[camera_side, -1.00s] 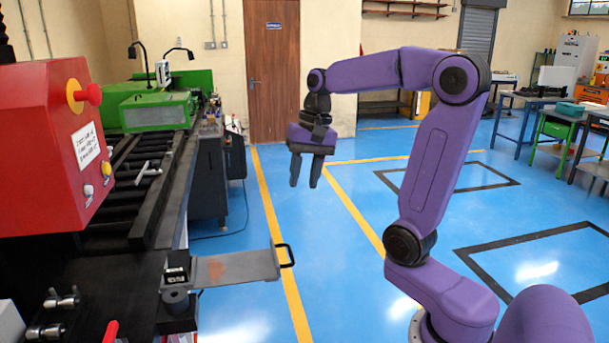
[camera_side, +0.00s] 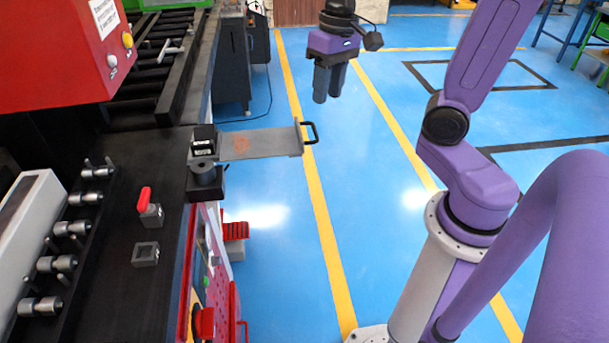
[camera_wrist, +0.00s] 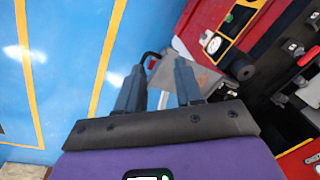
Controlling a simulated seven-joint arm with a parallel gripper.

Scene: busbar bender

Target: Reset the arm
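My gripper (camera_side: 329,98) hangs in the air over the blue floor, fingers pointing down, to the right of the bender bench. In the wrist view my gripper's two grey fingers (camera_wrist: 157,80) stand apart with nothing held between them. A flat grey plate (camera_side: 258,144) with a black handle (camera_side: 310,132) sticks out from the bench's edge. The handle is below and slightly left of my gripper in the side view. The plate shows beyond the fingers in the wrist view (camera_wrist: 204,77), partly hidden by them. The upper part of my arm is out of the side view.
The black bench top (camera_side: 110,240) carries a red-handled part (camera_side: 150,208), a small square block (camera_side: 145,254) and several metal pins. A red control box (camera_side: 60,50) stands at the upper left.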

